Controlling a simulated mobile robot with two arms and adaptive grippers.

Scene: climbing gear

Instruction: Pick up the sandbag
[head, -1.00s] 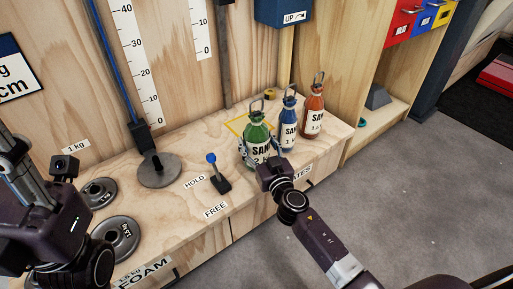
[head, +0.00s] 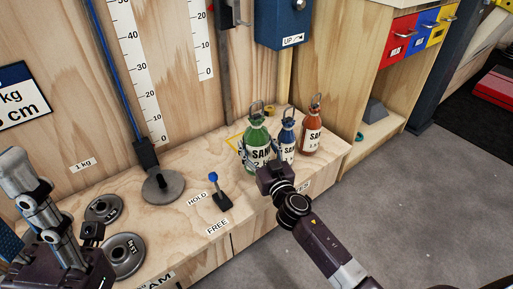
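Three bottle-shaped sandbags with metal loops on top stand out on the right part of the wooden bench: a green sandbag (head: 257,135), a blue sandbag (head: 286,140) and an orange sandbag (head: 311,130). My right gripper (head: 259,155) is around the body of the green sandbag, closed on its sides. The green sandbag is upright and appears raised a little off the bench; its base is partly hidden by my gripper. The blue and orange ones stand behind it on the bench.
A blue-knobbed lever (head: 215,187) stands between HOLD and FREE labels. Grey disc weights (head: 123,254) lie on the left of the bench, with another disc (head: 163,186) by the scale. A blue box (head: 283,22) hangs above the sandbags.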

